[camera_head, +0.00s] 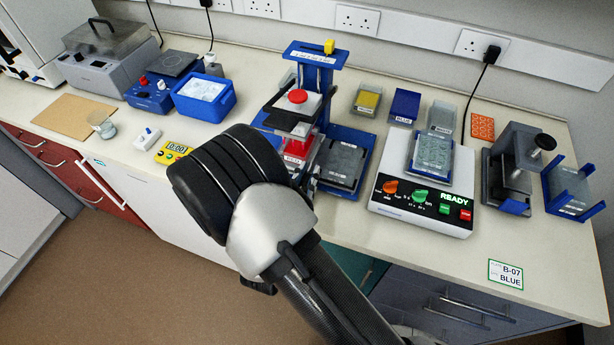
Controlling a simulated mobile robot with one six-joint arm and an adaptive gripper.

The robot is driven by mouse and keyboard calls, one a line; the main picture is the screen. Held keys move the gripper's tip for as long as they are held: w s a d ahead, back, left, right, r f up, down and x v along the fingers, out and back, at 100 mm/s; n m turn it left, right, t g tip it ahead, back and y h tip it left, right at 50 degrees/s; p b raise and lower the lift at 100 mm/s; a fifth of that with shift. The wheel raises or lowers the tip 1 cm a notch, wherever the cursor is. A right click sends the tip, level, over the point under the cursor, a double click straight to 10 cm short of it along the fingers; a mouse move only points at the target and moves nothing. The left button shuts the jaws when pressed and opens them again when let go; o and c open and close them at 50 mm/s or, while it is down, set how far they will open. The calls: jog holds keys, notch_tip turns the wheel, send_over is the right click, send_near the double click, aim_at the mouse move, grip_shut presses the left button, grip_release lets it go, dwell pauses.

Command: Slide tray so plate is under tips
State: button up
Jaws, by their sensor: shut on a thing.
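The blue pipetting stand (316,55) has a head with a red knob (298,96) on top and a red labelled part (297,148) below. A dark grey plate (344,158) lies in the blue tray (346,190) to the right of the head, not directly under it. The tips are not clearly visible. My gripper (304,172) reaches to the front of the stand, at the tray's left side. It is shut on what looks like the tray; my black wrist hides most of the contact.
Right of the stand is a white device (420,215) showing READY, with a plate on it. Behind are a yellow-topped box (367,100) and a blue box (404,107). A blue tub (205,98) and yellow timer (173,153) stand left.

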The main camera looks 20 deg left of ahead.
grip_shut()
jog(key=a, duration=0.4)
jog(key=a+b, duration=0.1)
jog(key=a, duration=0.3)
jog(key=w+a+b, duration=0.1)
jog(key=a, duration=0.3)
jog(key=shift+a, duration=0.4)
jog(key=o, duration=0.6)
grip_release()
jog(key=shift+a, duration=0.15)
jog(key=shift+o, duration=0.4)
